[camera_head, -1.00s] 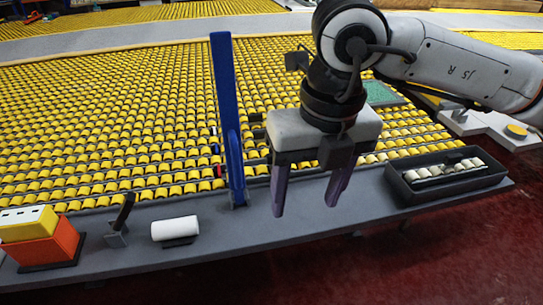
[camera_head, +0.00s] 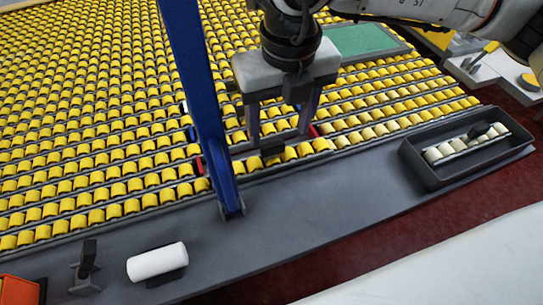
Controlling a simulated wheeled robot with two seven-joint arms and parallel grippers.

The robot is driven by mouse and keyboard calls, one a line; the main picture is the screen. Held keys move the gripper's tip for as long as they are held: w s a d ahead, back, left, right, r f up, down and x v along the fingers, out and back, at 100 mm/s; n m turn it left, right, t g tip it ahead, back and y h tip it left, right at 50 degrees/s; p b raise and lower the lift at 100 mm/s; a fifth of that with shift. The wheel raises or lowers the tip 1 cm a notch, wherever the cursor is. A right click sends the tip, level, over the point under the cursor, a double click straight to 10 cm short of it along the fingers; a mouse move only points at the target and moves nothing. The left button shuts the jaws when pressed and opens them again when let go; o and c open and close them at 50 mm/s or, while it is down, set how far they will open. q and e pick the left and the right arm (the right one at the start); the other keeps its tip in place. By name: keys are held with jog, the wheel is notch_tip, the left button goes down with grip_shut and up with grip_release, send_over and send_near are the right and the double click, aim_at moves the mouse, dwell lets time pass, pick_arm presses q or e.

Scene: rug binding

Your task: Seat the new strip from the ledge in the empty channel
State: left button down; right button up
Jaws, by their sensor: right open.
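My right gripper (camera_head: 279,141) is open and points down over the front rows of yellow rollers, just behind the grey ledge (camera_head: 300,205). Between its fingertips is a dark block (camera_head: 271,147), like a handle. It sits at a short run of bright yellow rollers (camera_head: 305,149), which looks like the new strip. That run lies along the front row, and red marks (camera_head: 313,131) show near it. The fingers and blue post partly cover this spot, so I cannot tell whether the strip is fully down in the channel. My left gripper is not in view.
A tall blue post (camera_head: 200,100) stands left of the gripper. A dark tray (camera_head: 425,170) at right holds a strip of cream rollers (camera_head: 455,146) with a black handle. A white roll (camera_head: 157,262) and a black upright holder (camera_head: 87,265) stand on the ledge at left.

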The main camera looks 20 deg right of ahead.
aim_at(273, 144)
jog(key=shift+w+a+f+p, duration=0.1)
jog(key=shift+w+f, duration=0.1)
jog(key=shift+f, duration=0.7)
jog(key=shift+w+a+f+p, duration=0.15)
jog(key=shift+w+f, duration=0.1)
jog(key=shift+f, duration=0.6)
jog(key=shift+w+a+f+p, duration=0.1)
jog(key=shift+w+f, duration=0.1)
jog(key=shift+f, duration=0.7)
jog(key=shift+r, duration=0.1)
grip_shut()
